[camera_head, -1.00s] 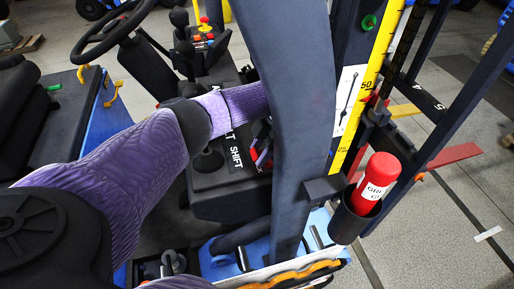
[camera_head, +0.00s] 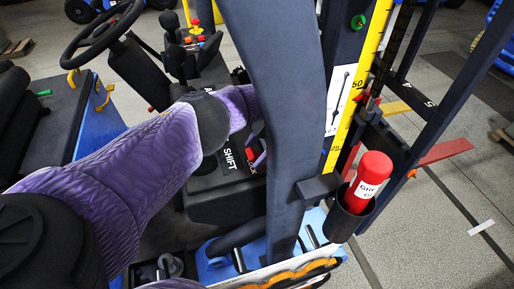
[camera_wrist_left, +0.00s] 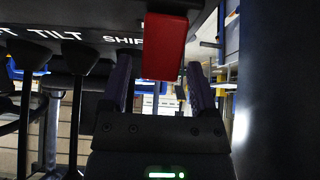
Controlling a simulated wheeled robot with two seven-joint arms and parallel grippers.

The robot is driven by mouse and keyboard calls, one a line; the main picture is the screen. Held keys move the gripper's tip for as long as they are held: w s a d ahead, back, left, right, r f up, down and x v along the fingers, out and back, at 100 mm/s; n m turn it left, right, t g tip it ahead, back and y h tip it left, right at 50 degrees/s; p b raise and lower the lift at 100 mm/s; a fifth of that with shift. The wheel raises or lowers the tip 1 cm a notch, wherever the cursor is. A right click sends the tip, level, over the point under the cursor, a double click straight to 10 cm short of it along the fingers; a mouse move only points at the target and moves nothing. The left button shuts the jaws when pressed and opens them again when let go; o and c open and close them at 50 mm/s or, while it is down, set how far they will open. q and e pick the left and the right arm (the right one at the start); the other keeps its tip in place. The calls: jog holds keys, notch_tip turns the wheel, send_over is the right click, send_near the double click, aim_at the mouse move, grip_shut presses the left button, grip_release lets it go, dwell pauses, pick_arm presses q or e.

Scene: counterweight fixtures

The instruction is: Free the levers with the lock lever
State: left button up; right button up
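The red lock lever (camera_head: 251,154) stands on the dark lever console by a "LOCK" label, just left of the dark post. In the left wrist view the red block of the lock lever (camera_wrist_left: 165,45) appears ahead of and partly between my two fingers, with a gap on its left side. My left gripper (camera_wrist_left: 160,85) is open. In the head view the post hides part of it. Black lever knobs (camera_wrist_left: 80,57) stand at left by the "TILT" and "SHIFT" labels. One black knob (camera_head: 208,162) shows beside my purple forearm. My right gripper is not in view.
The thick dark post (camera_head: 280,110) stands close to my left gripper. A red bottle (camera_head: 370,172) sits in a black holder right of it, by a yellow scale (camera_head: 358,85). A steering wheel (camera_head: 100,35) is at upper left. Open floor lies at right.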

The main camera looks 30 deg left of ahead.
aim_at(257, 155)
pick_arm(q)
jog(key=shift+o, duration=0.3)
jog(key=shift+r, duration=0.25)
notch_tip(257, 155, up, 9)
jog(key=p, duration=0.5)
jog(key=shift+r, duration=0.2)
jog(key=shift+f, duration=0.1)
